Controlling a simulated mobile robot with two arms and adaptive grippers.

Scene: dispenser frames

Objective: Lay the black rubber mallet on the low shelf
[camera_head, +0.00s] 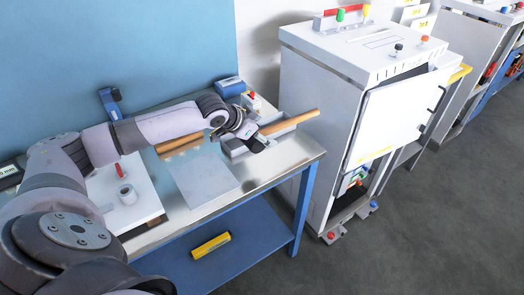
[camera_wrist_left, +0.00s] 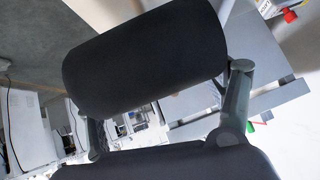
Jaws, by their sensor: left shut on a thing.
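My left gripper (camera_head: 252,136) is above the bench near its right end, shut on the black rubber mallet. The low shelf (camera_head: 255,240) is the blue board under the bench. A yellow item (camera_head: 210,245) lies on it, with bare room to its right. My right gripper is not in view.
A blue leg (camera_head: 303,205) stands at the shelf's right end. A white cabinet (camera_head: 325,100) stands right of it.

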